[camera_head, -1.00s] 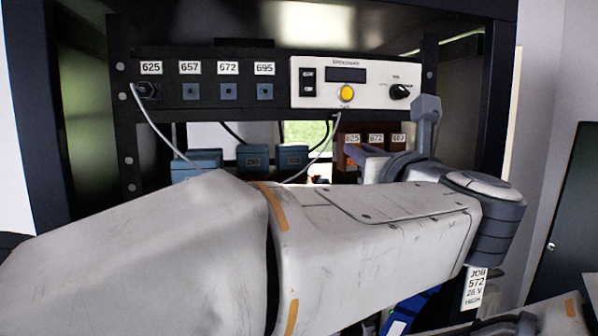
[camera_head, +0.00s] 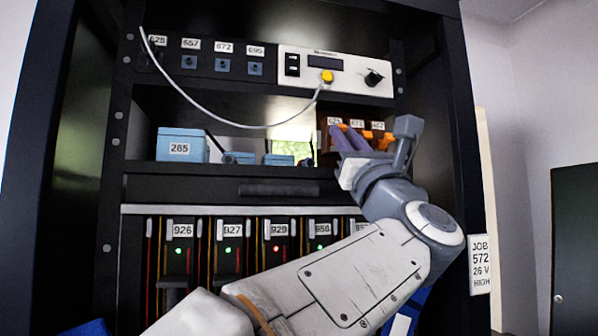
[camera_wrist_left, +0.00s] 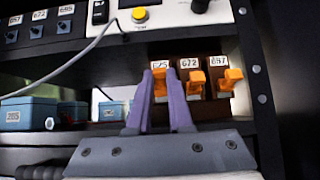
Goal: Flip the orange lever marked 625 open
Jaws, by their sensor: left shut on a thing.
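The orange lever marked 625 (camera_wrist_left: 160,83) is the leftmost of the orange levers on a brown block in the rack, in the left wrist view. My left gripper (camera_wrist_left: 160,92) has its two purple fingers around this lever and is shut on it. The fingers hide part of the lever, so its exact angle is hard to tell. In the head view my left gripper (camera_head: 351,139) reaches the block, with its fingers in front of the 625 position. My right gripper is not in view.
Orange levers marked 672 (camera_wrist_left: 197,82) and 697 (camera_wrist_left: 231,80) stand close to the right. A blue box marked 265 (camera_head: 181,146) is on the same shelf. A control unit with a yellow button (camera_head: 327,76) is above, with a hanging cable (camera_head: 215,119).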

